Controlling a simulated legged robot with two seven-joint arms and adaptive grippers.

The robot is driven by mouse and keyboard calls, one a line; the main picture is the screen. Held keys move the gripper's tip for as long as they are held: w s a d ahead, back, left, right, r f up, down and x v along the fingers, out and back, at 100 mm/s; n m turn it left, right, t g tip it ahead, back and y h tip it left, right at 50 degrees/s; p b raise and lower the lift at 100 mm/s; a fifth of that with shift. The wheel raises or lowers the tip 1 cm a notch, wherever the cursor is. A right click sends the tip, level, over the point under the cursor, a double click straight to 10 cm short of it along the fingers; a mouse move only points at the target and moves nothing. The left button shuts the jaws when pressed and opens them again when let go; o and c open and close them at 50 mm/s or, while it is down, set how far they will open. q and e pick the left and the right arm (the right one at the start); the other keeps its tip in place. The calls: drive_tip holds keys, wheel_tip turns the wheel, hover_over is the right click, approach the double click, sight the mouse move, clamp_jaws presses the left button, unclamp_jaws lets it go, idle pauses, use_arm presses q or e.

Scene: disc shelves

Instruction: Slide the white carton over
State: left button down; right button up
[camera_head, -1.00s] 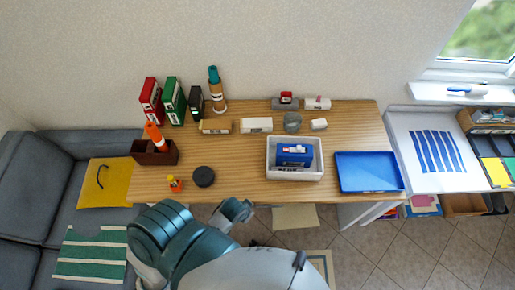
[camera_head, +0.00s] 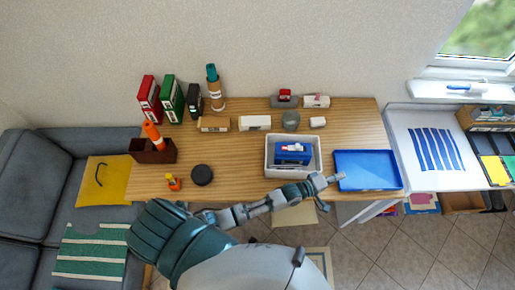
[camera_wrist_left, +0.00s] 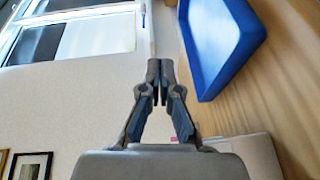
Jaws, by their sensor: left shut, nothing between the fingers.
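A white carton (camera_head: 255,122) lies on the wooden table, toward the back middle, between a tan box and a grey cylinder. Smaller white boxes (camera_head: 318,122) (camera_head: 316,101) lie to its right; which one the task means I cannot tell for certain. My left gripper (camera_head: 336,178) is at the table's front edge, between the white bin and the blue tray, well apart from the carton. In the left wrist view the gripper (camera_wrist_left: 160,72) is shut and empty, with the carton out of sight. My right gripper is not in view.
The blue tray (camera_head: 368,184) is just right of my left gripper and also shows in the left wrist view (camera_wrist_left: 208,78). A white bin (camera_head: 270,169) holding a blue object stands left of it. A black disc (camera_head: 202,175) and binders (camera_head: 172,98) are further left.

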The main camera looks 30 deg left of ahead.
use_arm(q)
drive_tip(key=shift+n+t+h, duration=0.3)
drive_tip(key=shift+n+t, duration=0.1)
drive_tip(key=shift+n, duration=0.1)
drive_tip(key=a, duration=0.5)
drive_tip(key=s+a, duration=0.1)
drive_tip(key=a, duration=0.5)
drive_tip(key=a+r+p, duration=0.1)
drive_tip(key=a, duration=0.5)
drive_tip(key=shift+s+a, duration=0.2)
drive_tip(key=shift+s, duration=0.05)
drive_tip(key=s+a+b, duration=0.2)
drive_tip(key=a+b, duration=0.2)
drive_tip(key=a, duration=1.4)
drive_tip(key=f+b, duration=0.2)
drive_tip(key=f, duration=0.1)
drive_tip(key=f+b, duration=0.1)
drive_tip(key=shift+s+d+f, duration=0.15)
drive_tip(key=shift+d+f, duration=0.15)
drive_tip(key=shift+d, duration=0.1)
drive_tip(key=shift+f+b, duration=0.35)
drive_tip(key=shift+b, duration=0.25)
drive_tip(key=shift+d+r, duration=0.3)
drive_tip(key=shift+d, duration=0.25)
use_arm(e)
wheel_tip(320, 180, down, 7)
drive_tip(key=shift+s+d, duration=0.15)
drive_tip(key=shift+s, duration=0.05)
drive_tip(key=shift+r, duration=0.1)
